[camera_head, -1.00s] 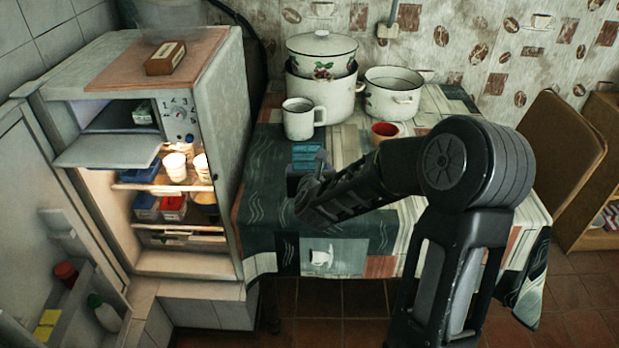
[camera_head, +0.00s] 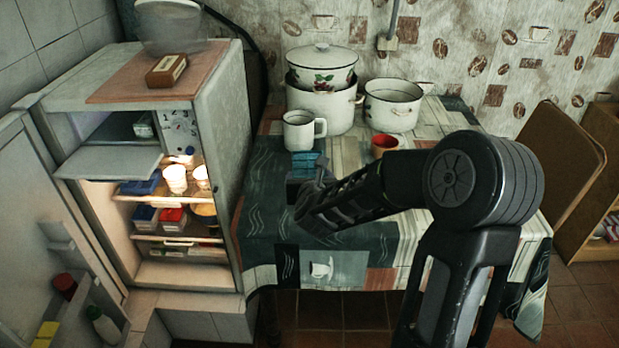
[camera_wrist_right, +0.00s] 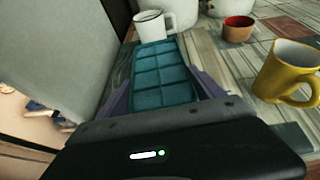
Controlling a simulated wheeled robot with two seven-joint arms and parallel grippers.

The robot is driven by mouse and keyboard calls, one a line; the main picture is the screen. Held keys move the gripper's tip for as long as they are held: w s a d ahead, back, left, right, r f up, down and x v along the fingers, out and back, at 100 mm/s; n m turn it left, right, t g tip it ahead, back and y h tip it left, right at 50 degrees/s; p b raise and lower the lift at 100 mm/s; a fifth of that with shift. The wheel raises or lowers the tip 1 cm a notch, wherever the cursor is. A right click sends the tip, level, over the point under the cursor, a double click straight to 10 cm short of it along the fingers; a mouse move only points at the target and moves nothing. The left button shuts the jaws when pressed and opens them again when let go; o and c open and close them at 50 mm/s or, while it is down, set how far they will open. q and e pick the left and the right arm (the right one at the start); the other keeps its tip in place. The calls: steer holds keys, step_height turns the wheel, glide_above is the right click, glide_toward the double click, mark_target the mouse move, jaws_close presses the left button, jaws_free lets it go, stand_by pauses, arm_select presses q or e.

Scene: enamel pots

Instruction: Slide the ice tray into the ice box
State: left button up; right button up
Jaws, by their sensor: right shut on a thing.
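The ice tray (camera_wrist_right: 160,72) is teal with several square cells. In the head view the ice tray (camera_head: 305,163) shows just beyond my right gripper (camera_head: 303,180). My right gripper is shut on it, with a finger along each side in the right wrist view (camera_wrist_right: 162,92). It is over the table, right of the fridge. The ice box (camera_head: 112,130) is the compartment at the top of the open fridge; its flap (camera_head: 108,162) is folded down and its mouth is open. My left gripper is out of view.
The fridge's side wall (camera_head: 222,130) stands between the ice box and the tray. A white mug (camera_head: 299,131), pots (camera_head: 320,105) and a red cup (camera_head: 384,145) stand behind. A yellow mug (camera_wrist_right: 288,72) is close on the right in the wrist view. Fridge shelves hold cups and boxes.

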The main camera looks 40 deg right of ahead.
steer(key=shift+a, duration=0.1)
steer(key=a+f+n+t+y, duration=0.1)
steer(key=a+n+y, duration=0.5)
steer(key=a, duration=1.7)
steer(key=shift+s+a+f+t+y, duration=0.15)
steer(key=shift+s+a+t+y, duration=0.2)
steer(key=shift+t+y, duration=0.2)
